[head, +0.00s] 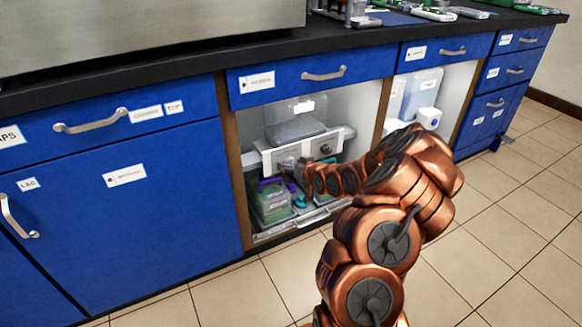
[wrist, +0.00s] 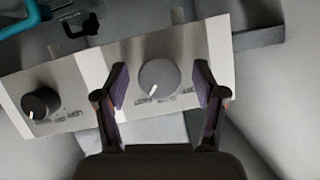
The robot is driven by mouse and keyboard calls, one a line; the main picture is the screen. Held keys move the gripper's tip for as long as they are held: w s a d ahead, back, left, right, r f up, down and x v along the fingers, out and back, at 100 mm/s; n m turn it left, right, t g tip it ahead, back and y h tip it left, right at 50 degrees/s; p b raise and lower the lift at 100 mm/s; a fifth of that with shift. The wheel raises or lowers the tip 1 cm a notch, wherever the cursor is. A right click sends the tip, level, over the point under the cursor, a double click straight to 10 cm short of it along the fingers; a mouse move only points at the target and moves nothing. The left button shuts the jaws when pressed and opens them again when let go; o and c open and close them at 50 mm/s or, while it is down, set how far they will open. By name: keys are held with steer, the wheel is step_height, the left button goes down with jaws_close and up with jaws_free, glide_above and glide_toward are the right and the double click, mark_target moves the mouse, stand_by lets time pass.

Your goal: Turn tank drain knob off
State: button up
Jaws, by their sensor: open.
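A round grey knob (wrist: 159,79) with a white pointer mark sits on a light panel (wrist: 190,45) in the wrist view. Its pointer aims to the lower left, toward small printed labels that I cannot read. A black knob (wrist: 40,103) with a white mark sits on the same panel to the left. My gripper (wrist: 160,88) is open, with one finger on each side of the grey knob. I cannot tell whether the fingers touch it. In the head view the panel (head: 268,161) is inside an open cabinet bay, and my arm partly hides it.
A clear tank (head: 295,122) stands above the panel. A green-lidded box (head: 269,203) and teal tubing (head: 300,202) are below it. Wooden cabinet sides bound the bay. A teal tube (wrist: 18,20) shows at the wrist view's upper left. The tiled floor is clear.

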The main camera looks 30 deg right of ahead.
steer(key=shift+w, duration=0.1)
steer(key=c, duration=1.1)
steer(key=shift+c, duration=0.2)
